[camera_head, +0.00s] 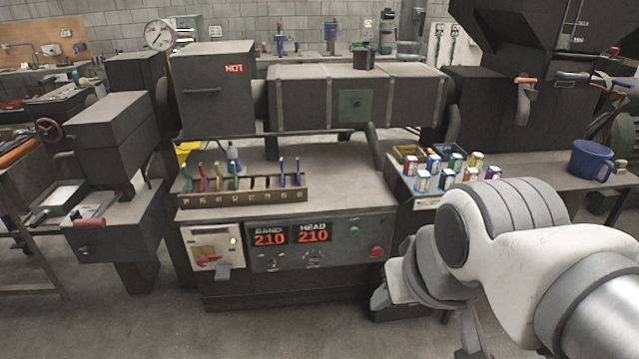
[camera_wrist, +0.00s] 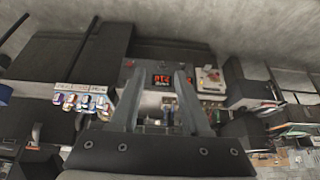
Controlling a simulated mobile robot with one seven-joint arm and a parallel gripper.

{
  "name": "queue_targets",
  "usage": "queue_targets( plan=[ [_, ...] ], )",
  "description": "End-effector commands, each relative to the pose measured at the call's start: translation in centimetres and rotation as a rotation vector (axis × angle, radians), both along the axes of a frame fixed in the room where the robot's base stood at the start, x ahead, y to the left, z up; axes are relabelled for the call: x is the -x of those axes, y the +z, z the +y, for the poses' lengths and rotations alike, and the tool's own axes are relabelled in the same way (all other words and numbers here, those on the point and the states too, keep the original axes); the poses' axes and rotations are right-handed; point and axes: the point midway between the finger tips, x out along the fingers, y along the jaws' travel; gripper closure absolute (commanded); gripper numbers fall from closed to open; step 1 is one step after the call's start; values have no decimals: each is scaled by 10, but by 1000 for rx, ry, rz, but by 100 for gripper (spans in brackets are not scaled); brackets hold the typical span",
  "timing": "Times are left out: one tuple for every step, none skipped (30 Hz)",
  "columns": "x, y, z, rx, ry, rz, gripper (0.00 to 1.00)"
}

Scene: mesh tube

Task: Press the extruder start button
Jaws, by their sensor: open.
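The extruder's front control panel (camera_head: 335,256) carries two red displays reading 210. A green button (camera_head: 354,230) sits at the panel's upper right, with a larger red button (camera_head: 376,251) below and to its right. No start label is readable. My gripper (camera_wrist: 159,72) is open, with two grey fingers apart and nothing seen between them. In the wrist view, the panel (camera_wrist: 148,74) appears upside down beyond the fingers, with a gap. The green button cannot be made out there. In the head view, my arm's end is right of the panel, and its fingers are not clearly visible.
A switch box (camera_head: 212,248) with a red handle is left of the displays. A rack (camera_head: 243,197) of coloured sticks stands above the panel. Several small jars and a blue mug (camera_head: 591,160) stand on the right bench. Floor in front is clear.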

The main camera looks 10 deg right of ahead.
Motion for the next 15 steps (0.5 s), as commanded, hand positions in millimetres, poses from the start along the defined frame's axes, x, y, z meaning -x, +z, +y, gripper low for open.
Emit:
queue_targets(
  plan=[
    [0, 0, 0, 0, 0, 0, 64],
    [0, 0, 0, 0, 0, 0, 70],
    [0, 0, 0, 0, 0, 0, 77],
    [0, 0, 0, 0, 0, 0, 82],
    [0, 0, 0, 0, 0, 0, 88],
    [0, 0, 0, 0, 0, 0, 95],
    [0, 0, 0, 0, 0, 0, 100],
    [0, 0, 0, 0, 0, 0, 100],
    [0, 0, 0, 0, 0, 0, 100],
    [0, 0, 0, 0, 0, 0, 100],
    [0, 0, 0, 0, 0, 0, 100],
    [0, 0, 0, 0, 0, 0, 100],
    [0, 0, 0, 0, 0, 0, 100],
    [0, 0, 0, 0, 0, 0, 100],
    [0, 0, 0, 0, 0, 0, 100]
  ],
)
